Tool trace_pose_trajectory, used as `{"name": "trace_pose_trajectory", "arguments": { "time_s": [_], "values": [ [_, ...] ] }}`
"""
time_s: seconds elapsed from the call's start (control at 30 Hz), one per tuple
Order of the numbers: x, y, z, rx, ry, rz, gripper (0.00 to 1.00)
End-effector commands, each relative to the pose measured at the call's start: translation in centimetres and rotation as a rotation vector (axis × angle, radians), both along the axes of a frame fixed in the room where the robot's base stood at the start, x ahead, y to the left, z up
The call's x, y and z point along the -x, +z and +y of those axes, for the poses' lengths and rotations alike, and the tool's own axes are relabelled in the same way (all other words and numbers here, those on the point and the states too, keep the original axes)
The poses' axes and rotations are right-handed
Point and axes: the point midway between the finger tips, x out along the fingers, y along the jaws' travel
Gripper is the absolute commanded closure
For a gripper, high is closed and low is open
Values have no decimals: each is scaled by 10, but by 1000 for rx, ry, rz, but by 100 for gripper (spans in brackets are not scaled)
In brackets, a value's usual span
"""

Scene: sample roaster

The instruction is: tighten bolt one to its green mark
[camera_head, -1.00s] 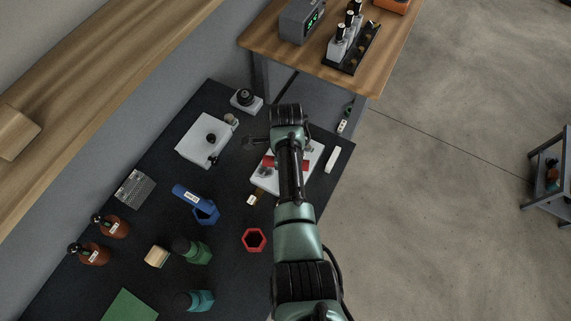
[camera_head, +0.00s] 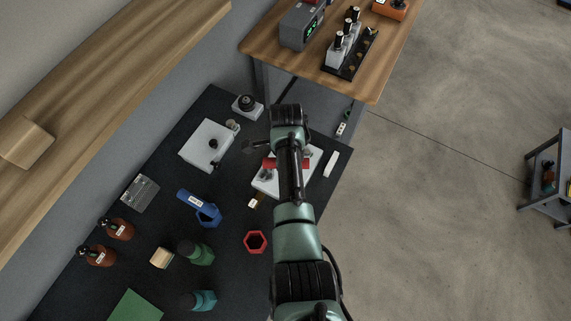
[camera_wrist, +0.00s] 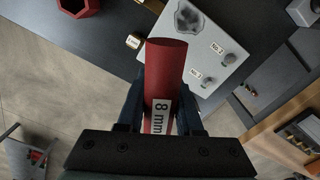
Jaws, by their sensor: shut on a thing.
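A red tool handle labelled 8 mm (camera_wrist: 165,72) stands between the fingers of my gripper (camera_wrist: 160,108) in the wrist view, and the gripper is shut on it. The handle's far end hides whatever lies below it. The handle is left of both bolts in that view. No green mark can be made out. In the head view, my arm covers much of the white plate (camera_head: 315,163) and hides the gripper's fingers.
A red hexagonal holder (camera_head: 256,242) and a small brass tag (camera_head: 254,202) lie near the plate. A blue tool (camera_head: 193,199), green containers (camera_head: 198,252) and brown bottles (camera_head: 118,229) stand to the left.

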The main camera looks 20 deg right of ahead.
Motion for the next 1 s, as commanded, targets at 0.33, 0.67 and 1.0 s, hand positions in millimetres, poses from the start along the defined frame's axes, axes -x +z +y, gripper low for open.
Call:
{"name": "trace_pose_trajectory", "arguments": {
  "time_s": [0.33, 0.67, 1.0],
  "values": [
    [-1, 23, 0, 1, 0, -2, 100],
    [0, 52, 0, 1, 0, 0, 100],
    [0, 50, 0, 0, 0, -1, 100]
  ]
}}
